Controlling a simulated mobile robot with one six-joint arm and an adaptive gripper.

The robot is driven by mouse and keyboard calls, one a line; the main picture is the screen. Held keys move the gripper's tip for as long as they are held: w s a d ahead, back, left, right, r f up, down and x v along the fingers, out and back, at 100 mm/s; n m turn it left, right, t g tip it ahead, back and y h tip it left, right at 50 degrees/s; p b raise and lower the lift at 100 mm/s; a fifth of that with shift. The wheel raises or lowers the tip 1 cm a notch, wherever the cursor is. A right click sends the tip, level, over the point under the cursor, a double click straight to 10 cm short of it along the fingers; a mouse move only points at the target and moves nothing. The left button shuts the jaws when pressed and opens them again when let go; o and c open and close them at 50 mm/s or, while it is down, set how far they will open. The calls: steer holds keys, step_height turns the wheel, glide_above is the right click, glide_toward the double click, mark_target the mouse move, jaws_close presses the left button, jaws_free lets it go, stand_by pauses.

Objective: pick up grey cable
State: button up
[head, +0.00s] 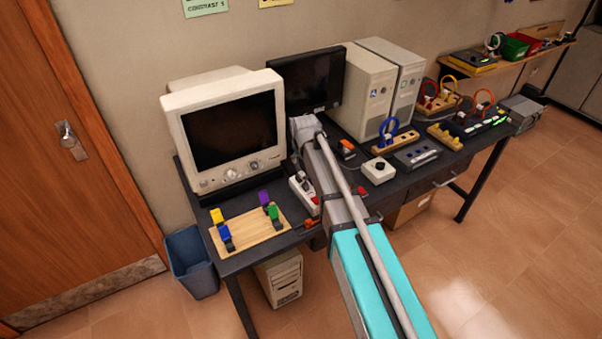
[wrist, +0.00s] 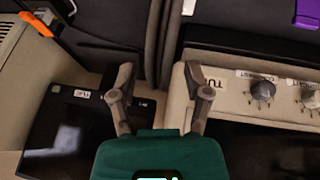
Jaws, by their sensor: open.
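I cannot pick out a grey cable with certainty in either view. In the wrist view a thin dark cord (wrist: 85,40) curves across the dark desk at upper left, and its colour is hard to tell.
In the head view a wooden board with coloured clips (head: 250,232) lies at the desk's front left. Two beige computer towers (head: 367,93) stand at the back. A blue cable loop on a wooden stand (head: 388,130), a white box (head: 378,171) and a grey panel (head: 417,155) are to the right.

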steer(key=shift+c, duration=0.3)
jaws_close()
stand_by(0.3)
